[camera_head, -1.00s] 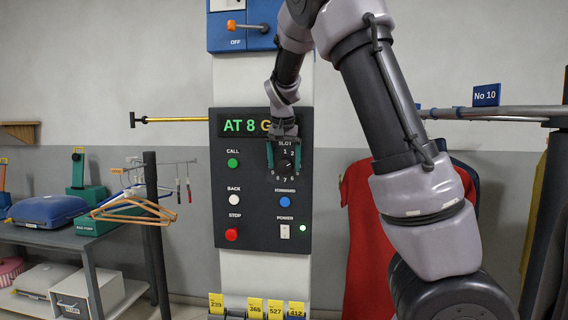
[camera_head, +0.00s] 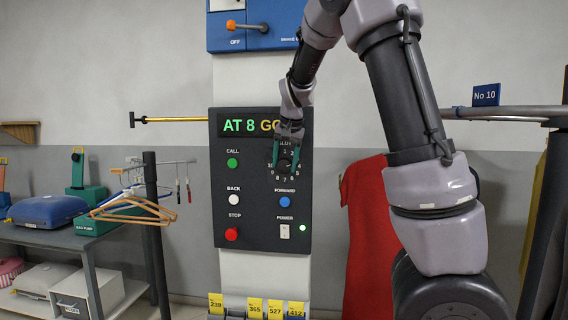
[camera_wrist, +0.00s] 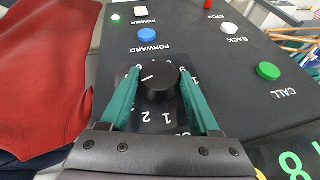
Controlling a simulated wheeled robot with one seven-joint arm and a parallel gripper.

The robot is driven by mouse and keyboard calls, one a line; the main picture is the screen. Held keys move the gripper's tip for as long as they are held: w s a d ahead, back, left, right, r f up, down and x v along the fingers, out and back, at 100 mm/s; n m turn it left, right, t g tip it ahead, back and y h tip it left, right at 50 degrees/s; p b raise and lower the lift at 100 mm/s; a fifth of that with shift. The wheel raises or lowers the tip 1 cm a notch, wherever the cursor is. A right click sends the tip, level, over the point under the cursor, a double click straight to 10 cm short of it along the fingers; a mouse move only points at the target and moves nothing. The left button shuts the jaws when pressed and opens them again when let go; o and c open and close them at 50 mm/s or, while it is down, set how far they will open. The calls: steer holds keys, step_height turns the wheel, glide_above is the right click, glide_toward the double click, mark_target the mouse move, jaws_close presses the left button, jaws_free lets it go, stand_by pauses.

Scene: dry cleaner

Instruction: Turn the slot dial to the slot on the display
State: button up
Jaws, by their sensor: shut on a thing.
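The slot dial (camera_wrist: 158,84) is a round black knob with a white pointer line, in the middle of the wrist view. My gripper (camera_wrist: 160,72) has its green fingers on either side of the knob, shut on it. The pointer aims left and slightly down in the wrist view; the left finger hides the number there. Digits 1 and 2 show below the knob, upside down. In the head view my gripper (camera_head: 286,160) covers much of the dial. The display (camera_head: 240,126) reads "AT 8" in green and "GO" in yellow; anything after that is hidden by my arm.
The panel (camera_head: 258,240) also carries a green CALL button (camera_head: 232,163), white BACK button (camera_head: 234,199), blue FORWARD button (camera_head: 285,202), red STOP button (camera_head: 231,234) and POWER switch (camera_head: 285,231) with a lit green lamp. A red garment (camera_head: 365,230) hangs to the right.

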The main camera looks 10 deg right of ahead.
steer(key=t+y, duration=0.1)
steer(key=y, duration=0.1)
steer(key=d+m+y, duration=0.1)
steer(key=shift+s+f+t+y, duration=0.1)
steer(key=shift+t+y, duration=0.3)
steer(key=t+y, duration=0.1)
steer(key=y, duration=0.1)
steer(key=m+t+y, duration=0.1)
steer(key=y, duration=0.1)
steer(key=shift+s+d+f, duration=0.1)
steer(key=shift+d+f, duration=0.05)
steer(key=shift+f, duration=0.2)
steer(key=shift+y, duration=0.3)
steer(key=o, duration=1.4)
steer(key=shift+c, duration=0.2)
